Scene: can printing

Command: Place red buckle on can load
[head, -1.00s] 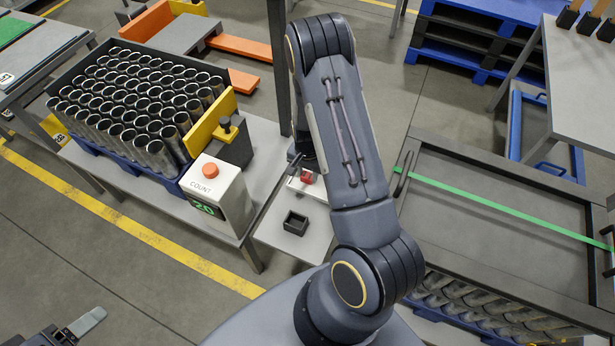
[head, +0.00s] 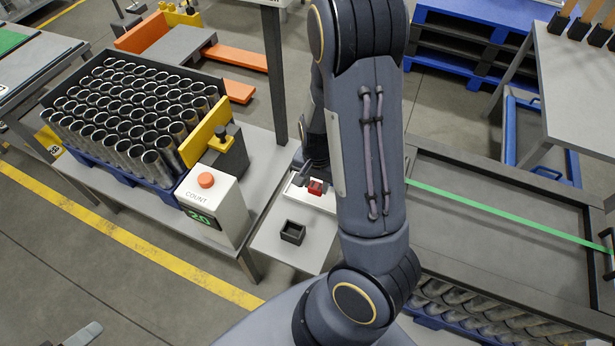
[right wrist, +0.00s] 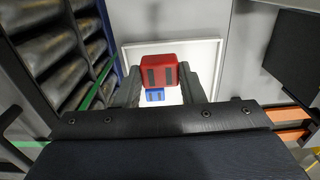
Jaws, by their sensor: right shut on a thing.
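The red buckle (head: 317,187) is between the fingers of my right gripper (head: 314,184), which is shut on it. In the right wrist view the red buckle (right wrist: 152,72) shows as a red block with two dark slots, above a white tray (right wrist: 208,50). The can load (head: 480,292) is at the lower right, with rows of cans under a dark top frame (head: 480,160) crossed by a green strap (head: 500,212). My right arm hides part of the frame and strap. Only a fingertip of my left gripper (head: 84,335) shows at the bottom left edge.
A small blue block (right wrist: 155,95) shows below the red buckle. A small black open box (head: 292,232) stands on the grey table near the count box (head: 213,205). A crate of upright cans (head: 60,148) stands left. A post (head: 275,75) rises behind the table.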

